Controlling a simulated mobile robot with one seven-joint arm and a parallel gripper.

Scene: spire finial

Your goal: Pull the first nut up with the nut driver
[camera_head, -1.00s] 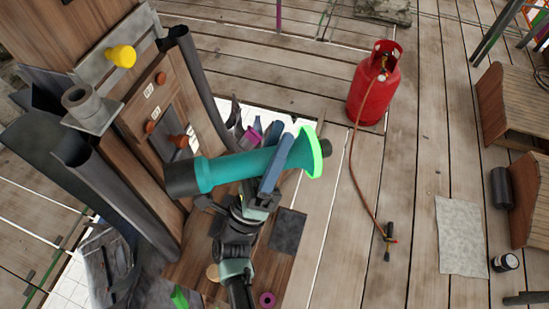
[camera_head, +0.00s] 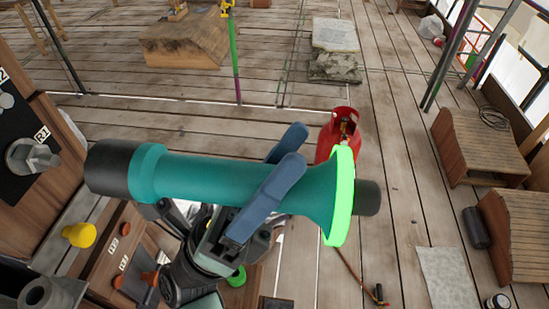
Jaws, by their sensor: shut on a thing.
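The nut driver (camera_head: 225,185) is a teal tool with a black socket end (camera_head: 110,168) at the left and a flared, bright green rim at the right. My gripper (camera_head: 275,185) is shut on its body, one blue finger in front and one behind. The driver lies nearly level across the head view, its socket end towards the wooden structure. A grey nut (camera_head: 33,158) sits on a dark panel labelled R1 at the left edge. The socket appears apart from it. Whether anything is inside the socket is hidden.
A yellow knob (camera_head: 79,235) and a grey tube (camera_head: 45,294) stick out at lower left. A red gas cylinder (camera_head: 338,130) with a hose stands behind the driver's rim. Wooden boxes (camera_head: 478,145) stand at right. The plank floor (camera_head: 300,80) between is mostly clear.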

